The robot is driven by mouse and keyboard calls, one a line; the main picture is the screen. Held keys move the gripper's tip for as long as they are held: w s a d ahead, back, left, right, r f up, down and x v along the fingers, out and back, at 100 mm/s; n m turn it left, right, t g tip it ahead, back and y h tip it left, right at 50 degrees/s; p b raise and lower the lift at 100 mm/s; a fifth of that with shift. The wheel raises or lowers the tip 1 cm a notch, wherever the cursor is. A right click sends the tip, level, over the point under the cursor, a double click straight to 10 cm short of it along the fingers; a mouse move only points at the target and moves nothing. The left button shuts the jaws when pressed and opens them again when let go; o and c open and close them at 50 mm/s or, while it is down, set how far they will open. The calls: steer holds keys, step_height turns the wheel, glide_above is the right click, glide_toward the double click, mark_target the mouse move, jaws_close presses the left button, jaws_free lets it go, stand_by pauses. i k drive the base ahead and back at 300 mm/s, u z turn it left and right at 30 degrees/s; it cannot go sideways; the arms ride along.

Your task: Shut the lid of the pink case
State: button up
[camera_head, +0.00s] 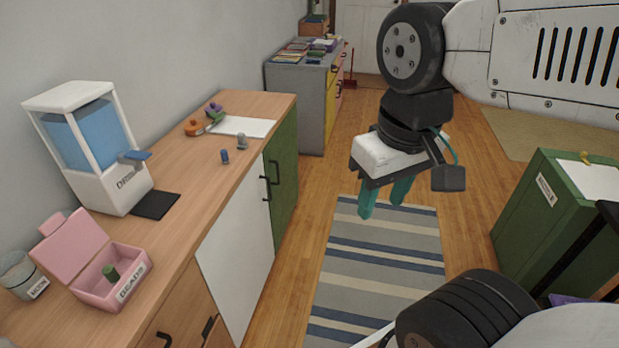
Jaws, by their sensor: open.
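The pink case (134,262) stands on the wooden counter at the lower left, with a label on its front that seems to read "BEADS". Its lid (72,246) is up, leaning back to the left. A small green cylinder (110,272) is inside the case. My gripper (384,210) is in the upper middle right, over the floor and striped rug, well apart from the case. Its two teal fingers point down with a gap between them, open and empty.
A drink dispenser (88,150) stands behind the case, with a black mat (155,205) beside it. A labelled grey jar (20,274) is left of the case. Small items lie farther along the counter (190,172). A green cabinet (560,215) stands at right.

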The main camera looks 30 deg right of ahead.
mark_target(70, 244)
steer(key=k, duration=0.65)
steer(key=u, duration=0.7)
steer(key=i, duration=1.2)
steer(key=z, duration=0.2)
